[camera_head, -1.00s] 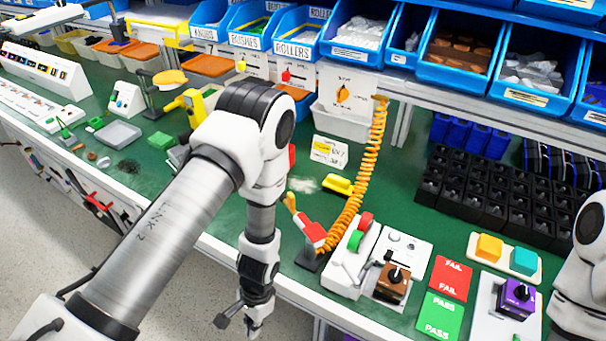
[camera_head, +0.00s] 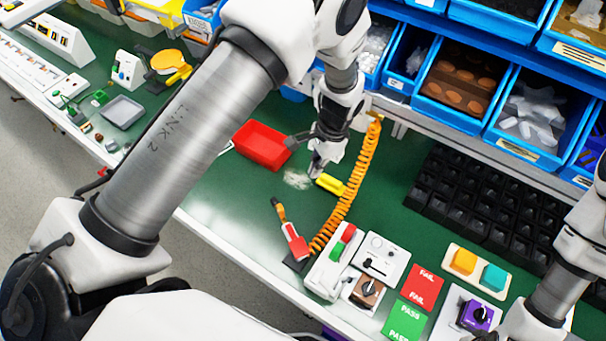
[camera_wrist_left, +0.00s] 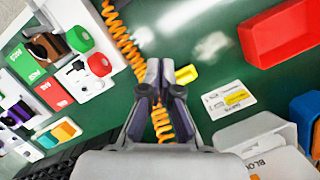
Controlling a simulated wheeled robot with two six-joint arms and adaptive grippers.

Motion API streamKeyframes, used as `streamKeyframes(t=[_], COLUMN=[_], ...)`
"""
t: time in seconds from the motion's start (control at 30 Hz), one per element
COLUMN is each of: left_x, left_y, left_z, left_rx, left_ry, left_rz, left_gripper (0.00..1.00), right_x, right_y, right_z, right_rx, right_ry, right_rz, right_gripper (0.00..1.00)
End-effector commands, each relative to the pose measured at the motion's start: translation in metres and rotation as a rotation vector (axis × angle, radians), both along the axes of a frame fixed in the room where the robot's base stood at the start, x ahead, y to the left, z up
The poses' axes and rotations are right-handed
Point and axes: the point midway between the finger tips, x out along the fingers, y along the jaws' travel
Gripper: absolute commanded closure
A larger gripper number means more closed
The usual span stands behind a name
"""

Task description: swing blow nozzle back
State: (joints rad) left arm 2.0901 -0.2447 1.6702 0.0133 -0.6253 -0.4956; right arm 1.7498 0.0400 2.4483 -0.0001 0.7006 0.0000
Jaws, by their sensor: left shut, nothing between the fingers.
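The red blow nozzle (camera_head: 294,242) with its orange-yellow tip (camera_head: 279,209) sits at its dark stand near the bench's front edge. An orange coiled hose (camera_head: 352,185) runs from it up to the bin rack. My left gripper (camera_head: 317,172) is shut and empty over the bench, behind the nozzle and to the left of the hose, apart from the nozzle. In the left wrist view its closed fingertips (camera_wrist_left: 159,66) lie between the hose (camera_wrist_left: 118,35) and a yellow block. The nozzle itself is not seen there. My right arm shows at the right edge; its gripper is not visible.
The yellow block (camera_head: 330,184) lies close beside my left gripper. A red bin (camera_head: 262,146) stands to its left. Green bench between bin and nozzle is clear.

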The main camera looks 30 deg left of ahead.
Motion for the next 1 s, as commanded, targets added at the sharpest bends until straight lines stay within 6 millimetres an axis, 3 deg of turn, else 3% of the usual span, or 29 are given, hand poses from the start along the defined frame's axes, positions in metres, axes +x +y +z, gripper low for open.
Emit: streamKeyframes(t=[0.4, 0.57, 0.93, 1.0], left_x=[-0.001, -0.006, -0.022, -0.034], left_y=[0.001, 0.004, 0.016, 0.026], left_z=[-0.005, -0.031, -0.11, -0.098], left_rx=[0.0, 0.001, 0.0, 0.0], left_ry=[0.0, 0.001, 0.001, 0.002], left_rz=[0.0, 0.0, 0.0, 0.002], left_gripper=[1.0, 1.0, 1.0, 1.0], right_x=[-0.001, -0.001, -0.003, -0.003], right_y=[0.0, 0.0, 0.0, 0.0], right_z=[-0.005, -0.027, -0.095, -0.088], right_rx=[0.0, 0.0, 0.0, 0.0], right_ry=[0.003, 0.002, 0.002, 0.003], right_rz=[0.0, 0.0, 0.0, 0.0], right_gripper=[0.6, 0.6, 0.6, 0.6])
